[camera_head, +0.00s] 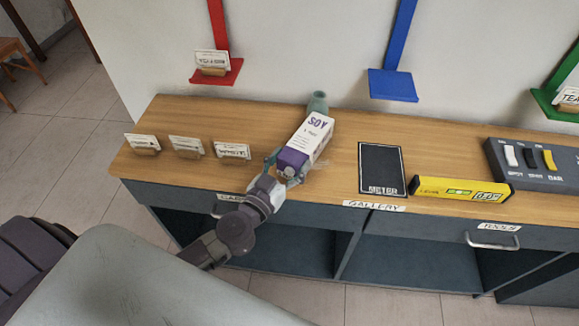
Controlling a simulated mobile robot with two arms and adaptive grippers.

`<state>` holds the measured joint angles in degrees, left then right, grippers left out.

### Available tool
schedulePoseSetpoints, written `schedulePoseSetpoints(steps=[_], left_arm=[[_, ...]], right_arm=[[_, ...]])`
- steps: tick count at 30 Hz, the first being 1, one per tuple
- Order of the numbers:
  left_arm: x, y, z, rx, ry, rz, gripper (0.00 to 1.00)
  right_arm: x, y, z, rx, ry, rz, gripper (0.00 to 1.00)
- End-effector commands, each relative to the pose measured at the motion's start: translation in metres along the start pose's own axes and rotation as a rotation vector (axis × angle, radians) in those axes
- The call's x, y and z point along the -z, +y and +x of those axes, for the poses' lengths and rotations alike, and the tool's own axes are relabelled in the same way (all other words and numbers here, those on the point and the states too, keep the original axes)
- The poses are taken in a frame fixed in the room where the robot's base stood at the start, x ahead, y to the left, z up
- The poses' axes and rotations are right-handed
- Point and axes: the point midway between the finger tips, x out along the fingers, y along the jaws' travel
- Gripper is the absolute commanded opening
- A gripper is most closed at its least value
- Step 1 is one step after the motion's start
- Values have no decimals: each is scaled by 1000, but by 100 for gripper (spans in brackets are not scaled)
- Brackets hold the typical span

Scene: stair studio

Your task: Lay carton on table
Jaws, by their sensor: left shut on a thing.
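The carton (311,135) is white and purple with the word SOY on it. It lies tilted or flat over the wooden table top (340,126), its far end towards the wall; I cannot tell whether it fully touches the wood. My left gripper (285,170) is shut on the near, purple end of the carton, at the table's front edge. The fingers partly hide that end. My right gripper does not show.
A grey-green bottle or vase (318,103) stands just behind the carton. Several small cards in wooden holders (187,146) stand at left. A black METER mat (381,168), a yellow level (459,190) and a switch box (535,165) lie at right. Coloured wall shelves (392,86) hang above.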

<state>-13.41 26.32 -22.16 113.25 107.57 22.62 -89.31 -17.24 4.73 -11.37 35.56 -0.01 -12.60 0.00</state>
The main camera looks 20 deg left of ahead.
Motion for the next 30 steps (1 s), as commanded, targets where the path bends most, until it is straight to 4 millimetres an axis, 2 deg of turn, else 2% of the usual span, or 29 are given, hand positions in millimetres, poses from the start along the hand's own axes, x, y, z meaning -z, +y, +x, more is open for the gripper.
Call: schedulePoseSetpoints(steps=[9, 10, 14, 24, 26, 30], left_arm=[[1, -1, 1, 1, 8, 2, 0], [-2, -1, 0, 1, 1, 1, 72], [-2, 0, 0, 0, 2, 1, 93], [-1, -1, 0, 0, 2, 1, 93], [-2, -1, -4, 0, 1, 2, 93], [-4, 0, -23, -1, -3, 4, 93]], right_arm=[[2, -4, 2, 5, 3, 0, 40], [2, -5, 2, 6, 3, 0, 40], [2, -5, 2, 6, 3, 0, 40], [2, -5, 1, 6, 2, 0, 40], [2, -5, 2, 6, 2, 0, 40], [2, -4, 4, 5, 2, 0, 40]])
